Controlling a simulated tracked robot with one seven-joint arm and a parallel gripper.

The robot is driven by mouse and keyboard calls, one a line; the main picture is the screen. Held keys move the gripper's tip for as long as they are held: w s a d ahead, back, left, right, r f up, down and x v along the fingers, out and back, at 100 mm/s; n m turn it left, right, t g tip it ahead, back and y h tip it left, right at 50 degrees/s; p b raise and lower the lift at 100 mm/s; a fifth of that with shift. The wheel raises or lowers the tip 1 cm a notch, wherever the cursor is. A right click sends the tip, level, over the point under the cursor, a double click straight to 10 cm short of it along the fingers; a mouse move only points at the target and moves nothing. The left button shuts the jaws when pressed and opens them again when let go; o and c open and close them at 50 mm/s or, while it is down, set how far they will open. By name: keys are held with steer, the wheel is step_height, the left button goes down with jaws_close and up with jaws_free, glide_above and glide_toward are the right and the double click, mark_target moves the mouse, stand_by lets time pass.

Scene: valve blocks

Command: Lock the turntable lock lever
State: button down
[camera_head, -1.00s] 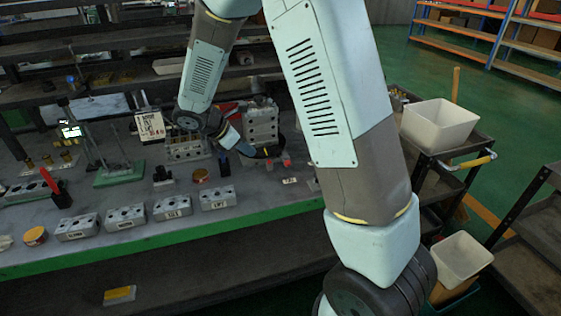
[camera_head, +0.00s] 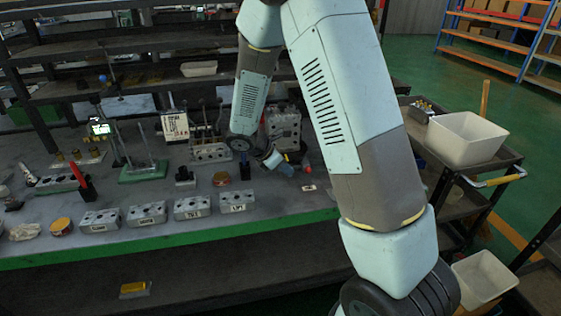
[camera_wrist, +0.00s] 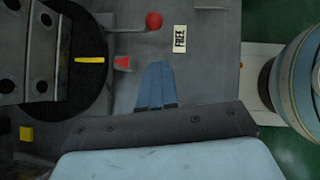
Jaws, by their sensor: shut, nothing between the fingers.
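The lock lever is a grey rod (camera_wrist: 128,31) ending in a red ball (camera_wrist: 154,20), pointing right beside the turntable in the wrist view. A FREE label (camera_wrist: 180,39) lies right of the ball. The black round turntable (camera_wrist: 88,105) carries a metal valve block (camera_wrist: 25,50) and a yellow mark (camera_wrist: 90,60); a red pointer (camera_wrist: 122,63) is at its edge. My gripper (camera_wrist: 160,64) has its blue fingers together and empty, below the ball in the picture and apart from it. In the head view my gripper (camera_head: 286,169) is over the bench, in front of the valve block (camera_head: 283,128).
Several labelled metal blocks (camera_head: 193,207) line the bench front, with a red-handled tool (camera_head: 80,182) at left. A sign (camera_head: 175,126) stands behind. A cart with a white bin (camera_head: 466,136) is at right. The bench surface around the label is mostly clear.

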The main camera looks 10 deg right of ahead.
steer(key=shift+w+d+f, duration=0.15)
steer(key=shift+d+f, duration=0.1)
steer(key=shift+d, duration=0.5)
steer(key=shift+w+d+f, duration=0.15)
steer(key=shift+d+f, duration=0.05)
steer(key=shift+d, duration=0.5)
steer(key=shift+w+d+f, duration=0.15)
steer(key=shift+d+f, duration=0.1)
steer(key=shift+d, duration=0.5)
